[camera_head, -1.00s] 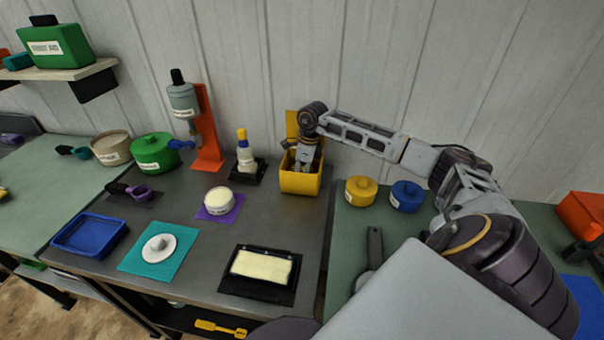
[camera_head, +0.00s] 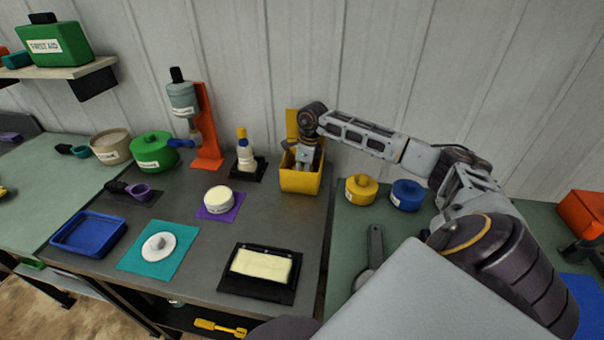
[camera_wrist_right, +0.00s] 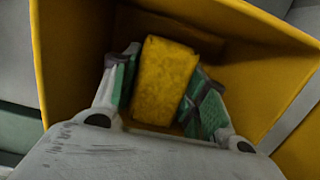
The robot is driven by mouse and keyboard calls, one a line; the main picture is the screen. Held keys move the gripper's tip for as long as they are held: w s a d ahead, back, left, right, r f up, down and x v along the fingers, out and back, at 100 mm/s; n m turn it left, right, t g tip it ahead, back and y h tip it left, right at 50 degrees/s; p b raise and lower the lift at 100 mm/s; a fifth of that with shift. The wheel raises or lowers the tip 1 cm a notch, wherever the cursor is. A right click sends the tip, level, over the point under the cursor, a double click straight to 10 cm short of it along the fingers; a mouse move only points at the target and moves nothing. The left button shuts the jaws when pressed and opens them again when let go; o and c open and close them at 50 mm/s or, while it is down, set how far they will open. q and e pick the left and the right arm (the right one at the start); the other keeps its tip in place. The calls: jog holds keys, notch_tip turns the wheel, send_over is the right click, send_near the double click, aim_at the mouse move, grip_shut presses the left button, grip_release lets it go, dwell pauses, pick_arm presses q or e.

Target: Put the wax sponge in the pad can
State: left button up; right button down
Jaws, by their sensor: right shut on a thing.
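A yellow box-shaped can (camera_head: 300,181) with its lid raised at the back stands at the rear right corner of the dark table; I cannot read a pad can label on it. It also fills much of the right wrist view (camera_wrist_right: 62,75). My right gripper (camera_head: 303,160) reaches down into its opening. In the right wrist view the gripper (camera_wrist_right: 160,92) is shut on a yellow, rough-faced sponge (camera_wrist_right: 163,80), held between green-lined fingers inside the can's walls. Whether the sponge touches the bottom is hidden. My left gripper is not in view.
A white and yellow bottle (camera_head: 245,155) stands close left of the can. A yellow pot (camera_head: 360,190) and a blue pot (camera_head: 407,195) stand to its right. A white round tub (camera_head: 218,200) and a black tray with a cream pad (camera_head: 262,266) lie in front.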

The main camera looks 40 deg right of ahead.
jog(key=shift+f, duration=0.2)
dwell(0.4)
jog(key=c, duration=0.7)
grip_release()
jog(key=shift+r+p, duration=2.45)
jog(key=shift+r, duration=2.05)
notch_tip(320, 180, up, 12)
jog(key=s+d, duration=0.1)
jog(key=shift+s, duration=0.15)
jog(key=shift+d+f, duration=0.1)
dwell(0.9)
